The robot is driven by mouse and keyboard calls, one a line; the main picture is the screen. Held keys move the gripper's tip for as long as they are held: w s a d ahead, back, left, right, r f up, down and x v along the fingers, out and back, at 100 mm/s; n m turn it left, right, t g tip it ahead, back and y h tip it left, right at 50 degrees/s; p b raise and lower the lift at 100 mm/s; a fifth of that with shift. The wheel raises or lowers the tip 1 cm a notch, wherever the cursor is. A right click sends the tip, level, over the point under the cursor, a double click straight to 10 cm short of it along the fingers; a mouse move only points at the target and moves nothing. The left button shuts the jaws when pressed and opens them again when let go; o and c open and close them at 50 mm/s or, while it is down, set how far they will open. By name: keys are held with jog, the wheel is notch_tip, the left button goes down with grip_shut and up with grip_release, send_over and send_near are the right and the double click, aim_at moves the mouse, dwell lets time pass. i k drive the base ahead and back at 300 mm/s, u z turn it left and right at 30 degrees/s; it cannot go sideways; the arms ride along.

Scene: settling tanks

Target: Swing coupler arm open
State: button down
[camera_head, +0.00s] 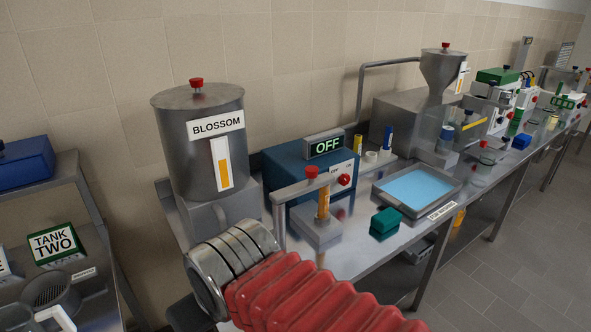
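A grey bar with a red knob (311,172) on top stands on the metal bench in front of a blue box (290,165). It may be the coupler arm, but I cannot tell for sure. The bar runs across from a post at its left, and an orange-filled upright tube (323,204) stands under the knob on a grey block. My arm, with red bellows and a grey metal joint, crosses the bottom of the view and hides part of the bench's front. My gripper's fingers do not show.
A steel tank labelled BLOSSOM (203,150) stands at left on the bench. The blue box's display reads OFF (326,145). A tray of blue liquid (417,188) and a green block (385,223) lie right of the bar. A lower rack with a TANK TWO sign (54,244) stands at far left.

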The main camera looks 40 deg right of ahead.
aim_at(315, 182)
jog(key=u, duration=0.25)
jog(key=k, duration=1.45)
jog(key=z, duration=1)
jog(key=i, duration=1)
